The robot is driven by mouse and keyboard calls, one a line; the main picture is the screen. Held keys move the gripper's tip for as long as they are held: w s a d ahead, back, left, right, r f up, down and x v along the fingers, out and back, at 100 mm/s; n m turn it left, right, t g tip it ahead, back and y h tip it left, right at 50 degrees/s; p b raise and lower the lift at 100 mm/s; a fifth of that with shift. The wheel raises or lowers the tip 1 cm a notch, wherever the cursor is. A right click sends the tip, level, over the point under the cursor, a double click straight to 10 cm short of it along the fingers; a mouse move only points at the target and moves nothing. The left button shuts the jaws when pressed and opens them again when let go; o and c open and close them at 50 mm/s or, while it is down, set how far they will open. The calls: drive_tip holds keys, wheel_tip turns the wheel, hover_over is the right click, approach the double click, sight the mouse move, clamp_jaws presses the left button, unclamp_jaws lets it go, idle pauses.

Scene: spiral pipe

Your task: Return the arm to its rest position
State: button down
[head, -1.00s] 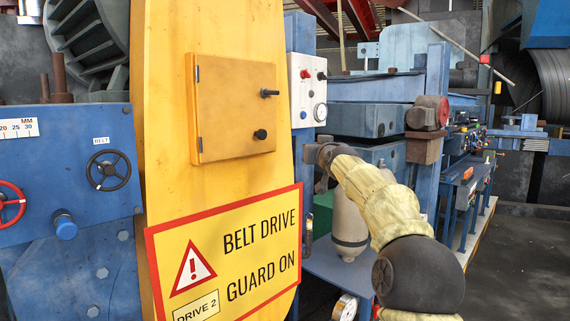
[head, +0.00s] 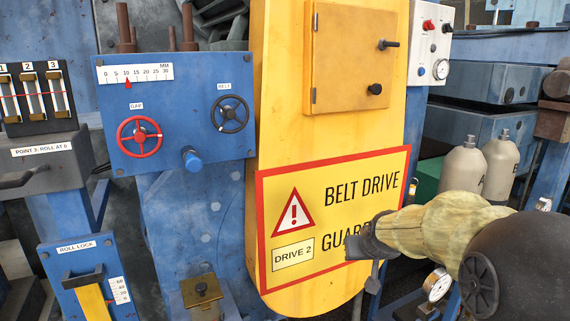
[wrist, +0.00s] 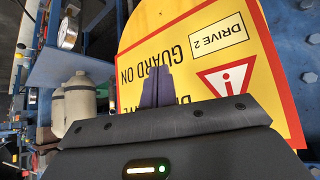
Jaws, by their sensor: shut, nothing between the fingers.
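My arm, in a padded tan sleeve with a black elbow joint, reaches in from the right of the head view. My gripper (head: 358,246) is in front of the lower right part of the yellow belt drive guard (head: 280,150). It covers part of the warning sign's (head: 335,180) lettering. In the wrist view my gripper's dark fingers (wrist: 156,74) are together with nothing between them, and the sign (wrist: 205,45) shows upside down behind them. I cannot tell whether the fingers touch the sign.
Left of the guard stands a blue panel with a red handwheel (head: 139,137) and a black handwheel (head: 233,114). Two pale bottles (head: 464,168) stand on a blue shelf behind my arm, near a pressure gauge (head: 437,285). A roll lock lever (head: 92,295) is at lower left.

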drive_tip(key=s+a+f+g, duration=0.1)
drive_tip(key=s+f+g, duration=0.1)
drive_tip(key=s+f, duration=0.2)
drive_tip(key=s+a+f+g, duration=0.1)
drive_tip(key=s+f, duration=0.3)
drive_tip(key=s, duration=0.7)
drive_tip(key=s+a+f+g, duration=0.1)
drive_tip(key=s+f+g, duration=0.1)
drive_tip(key=s+f, duration=0.2)
drive_tip(key=s, duration=0.3)
drive_tip(key=shift+s+f+g, duration=0.3)
drive_tip(key=shift+s+f, duration=0.1)
drive_tip(key=shift+a, duration=0.1)
